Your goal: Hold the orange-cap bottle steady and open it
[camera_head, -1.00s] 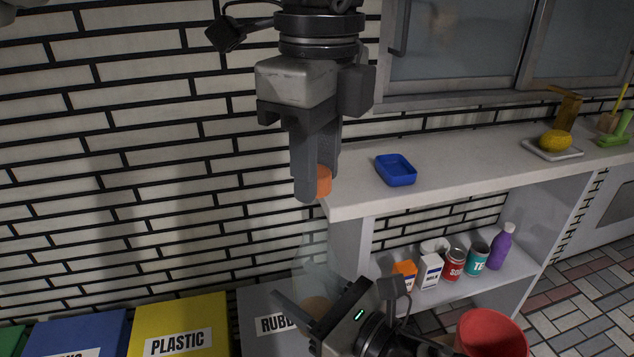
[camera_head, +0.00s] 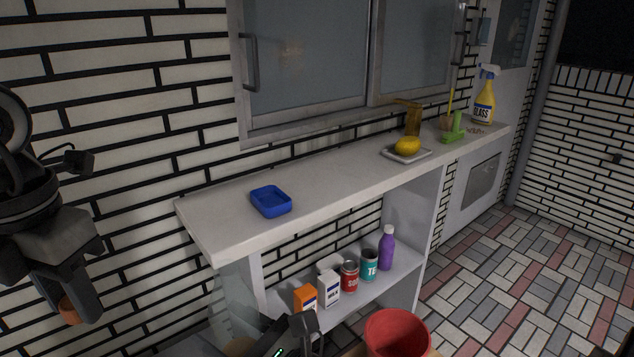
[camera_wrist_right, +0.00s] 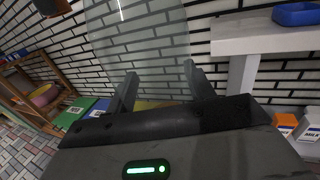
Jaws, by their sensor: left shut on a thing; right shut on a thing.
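The orange cap (camera_head: 70,313) is between the fingers of my left gripper (camera_head: 73,304), at the lower left of the head view. The left gripper is shut on it. The clear, see-through bottle (camera_head: 236,292) stands apart from the cap, to its right, in front of the counter's end. Its open top has no cap on it. My right gripper (camera_wrist_right: 160,75) is shut on the bottle, which shows faintly between its fingers in the right wrist view (camera_wrist_right: 137,38). In the head view the right gripper is partly cut off by the bottom edge.
The white counter (camera_head: 330,175) holds a blue tray (camera_head: 271,202), a yellow sponge (camera_head: 407,146) and a spray bottle (camera_head: 484,98). Cartons, cans and a purple bottle (camera_head: 387,249) stand on the shelf below. A red bucket (camera_head: 397,335) is at the bottom.

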